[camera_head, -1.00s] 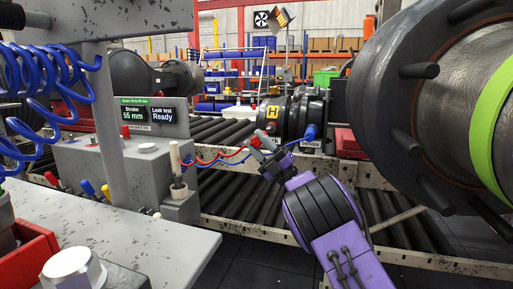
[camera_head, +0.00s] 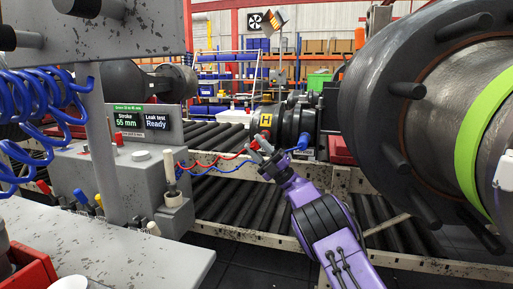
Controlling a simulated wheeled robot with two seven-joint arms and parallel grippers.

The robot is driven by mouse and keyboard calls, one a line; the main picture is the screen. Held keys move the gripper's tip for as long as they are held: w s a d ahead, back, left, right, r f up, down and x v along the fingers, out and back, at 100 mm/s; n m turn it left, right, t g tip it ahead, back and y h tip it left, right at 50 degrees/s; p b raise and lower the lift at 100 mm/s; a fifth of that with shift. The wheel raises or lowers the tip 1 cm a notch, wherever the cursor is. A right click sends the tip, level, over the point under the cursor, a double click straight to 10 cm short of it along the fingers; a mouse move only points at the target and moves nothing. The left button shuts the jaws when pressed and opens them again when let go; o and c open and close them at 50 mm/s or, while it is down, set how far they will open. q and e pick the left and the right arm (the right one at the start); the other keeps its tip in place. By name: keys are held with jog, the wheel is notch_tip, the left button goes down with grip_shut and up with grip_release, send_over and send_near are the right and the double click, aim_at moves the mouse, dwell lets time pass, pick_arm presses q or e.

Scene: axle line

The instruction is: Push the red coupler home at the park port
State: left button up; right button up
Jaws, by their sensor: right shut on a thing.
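The red coupler (camera_head: 254,145) is at the end of the red hose (camera_head: 213,164), at the tips of my right gripper (camera_head: 265,156). My right gripper is shut on it, just in front of the black brake chamber (camera_head: 289,120) with the yellow H label (camera_head: 265,120). The park port is hidden behind the gripper and coupler, so I cannot tell whether the coupler touches it. The blue coupler (camera_head: 303,141) sits at the service port, right of my gripper. My left gripper is not in view.
A grey test box (camera_head: 125,178) with a display (camera_head: 143,121) reading "Stroke 55 mm, Leak test Ready" stands left. Blue coiled hoses (camera_head: 40,110) hang at far left. A large dark axle drum (camera_head: 395,115) fills the right. Roller conveyor (camera_head: 225,195) lies below the chamber.

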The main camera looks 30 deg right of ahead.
jog(key=shift+w+d+p, duration=0.6)
jog(key=shift+w+d, duration=0.5)
jog(key=shift+d, duration=0.15)
jog(key=o, duration=1.2)
jog(key=shift+b+v, duration=0.75)
jog(key=shift+v, duration=4.55)
